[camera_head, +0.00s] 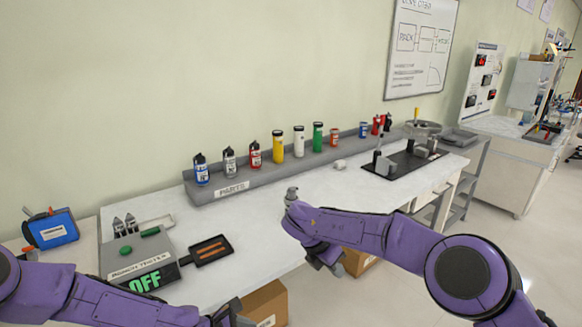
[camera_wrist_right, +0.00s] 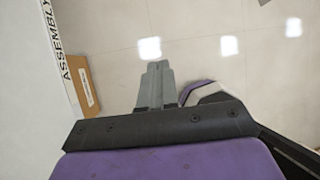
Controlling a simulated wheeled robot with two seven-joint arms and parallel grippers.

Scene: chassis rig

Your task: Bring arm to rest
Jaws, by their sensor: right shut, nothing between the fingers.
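My right arm (camera_head: 400,238) is purple and comes in from the right, bent at the elbow. Its gripper (camera_head: 328,264) hangs down beside the front edge of the white bench (camera_head: 295,232). In the right wrist view the two grey fingers (camera_wrist_right: 157,68) are together and empty, with floor behind them. My left arm (camera_head: 110,300) reaches in along the bottom left. Its dark gripper (camera_head: 232,314) is low at the bottom edge, partly cut off, and its fingers cannot be made out.
A tester box (camera_head: 140,258) reading OFF and a dark tray (camera_head: 210,250) sit on the bench's left. Several bottles and cans stand on a grey rack (camera_head: 235,188). Cardboard boxes (camera_head: 265,300) are below the front edge; one shows in the wrist view (camera_wrist_right: 85,80). The bench middle is mostly clear.

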